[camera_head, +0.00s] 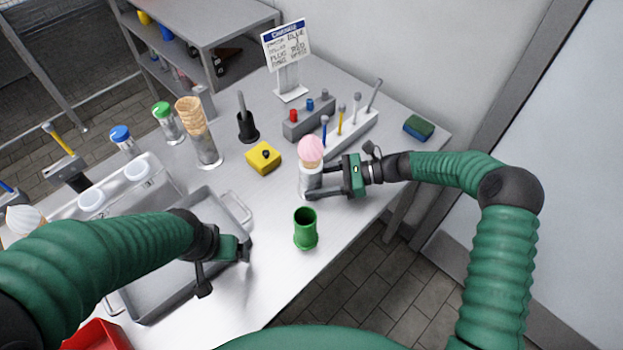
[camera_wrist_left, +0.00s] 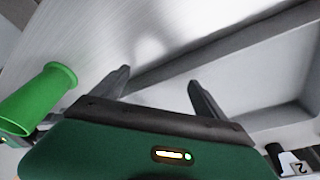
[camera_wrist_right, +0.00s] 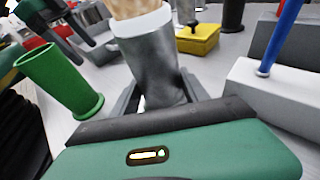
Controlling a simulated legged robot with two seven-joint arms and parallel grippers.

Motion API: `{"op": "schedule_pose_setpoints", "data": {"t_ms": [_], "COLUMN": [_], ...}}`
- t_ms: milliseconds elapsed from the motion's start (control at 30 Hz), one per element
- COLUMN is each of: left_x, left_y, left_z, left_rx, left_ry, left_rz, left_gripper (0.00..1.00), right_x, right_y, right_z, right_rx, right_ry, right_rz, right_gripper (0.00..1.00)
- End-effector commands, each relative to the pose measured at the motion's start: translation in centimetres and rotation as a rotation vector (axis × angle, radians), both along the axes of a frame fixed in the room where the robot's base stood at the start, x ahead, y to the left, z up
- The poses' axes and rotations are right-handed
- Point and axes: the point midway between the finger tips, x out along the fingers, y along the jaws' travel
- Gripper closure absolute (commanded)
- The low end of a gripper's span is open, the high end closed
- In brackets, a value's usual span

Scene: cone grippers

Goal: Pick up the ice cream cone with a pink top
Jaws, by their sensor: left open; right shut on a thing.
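The ice cream cone with a pink top (camera_head: 311,149) stands upright in a silver cylindrical holder (camera_head: 309,184) near the table's right side. My right gripper (camera_head: 313,180) is shut on this silver holder, with a finger on each side. In the right wrist view the holder (camera_wrist_right: 150,68) sits between the fingers with the cone (camera_wrist_right: 138,8) above it; the pink top is out of that frame. I cannot tell whether the holder touches the table. My left gripper (camera_head: 226,268) is open and empty above the grey tray's right part; its spread fingers show in the left wrist view (camera_wrist_left: 157,88).
A green cup (camera_head: 306,230) stands just in front of the holder. A yellow block (camera_head: 263,158), a stack of empty cones (camera_head: 190,112), a tool rack (camera_head: 350,134) and a sign (camera_head: 286,48) stand behind. The grey tray (camera_head: 232,205) lies left. The front table strip is clear.

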Motion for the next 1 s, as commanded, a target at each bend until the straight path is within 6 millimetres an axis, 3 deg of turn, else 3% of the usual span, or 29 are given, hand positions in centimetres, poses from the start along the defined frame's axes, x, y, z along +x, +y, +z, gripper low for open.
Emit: {"op": "schedule_pose_setpoints", "data": {"t_ms": [367, 467, 567, 600, 733, 800, 900, 1000], "left_x": [0.1, 2.0, 6.5, 8.8, 14.3, 16.1, 17.3, 18.0], "left_y": [-0.1, -1.1, -3.7, -5.3, -11.1, -13.8, -16.4, -17.6], "left_z": [0.1, 1.0, 3.9, 5.7, 12.0, 15.1, 18.1, 18.6], "left_rx": [0.002, 0.031, 0.040, 0.027, -0.029, -0.058, -0.089, -0.101], "left_ry": [-0.001, -0.009, -0.064, -0.101, -0.213, -0.263, -0.312, -0.327], "left_rz": [-0.010, -0.125, -0.261, -0.300, -0.436, -0.498, -0.560, -0.586], "left_gripper": [0.20, 0.20, 0.20, 0.20, 0.20, 0.20, 0.20, 0.20], "right_x": [0.0, 0.0, 0.0, 0.0, 0.0, 0.0, 0.0, 0.0], "right_y": [0.0, 0.0, 0.0, 0.0, 0.0, 0.0, 0.0, 0.0], "right_z": [0.0, 0.0, 0.0, 0.0, 0.0, 0.0, 0.0, 0.0], "right_rx": [0.000, 0.000, 0.000, 0.000, 0.000, -0.001, -0.001, -0.001], "right_ry": [0.000, 0.000, 0.000, 0.000, 0.000, 0.000, 0.000, 0.000], "right_rz": [-0.001, -0.001, -0.001, -0.001, -0.001, -0.001, -0.001, -0.001], "right_gripper": [0.70, 0.70, 0.70, 0.70, 0.70, 0.70, 0.70, 0.70]}}
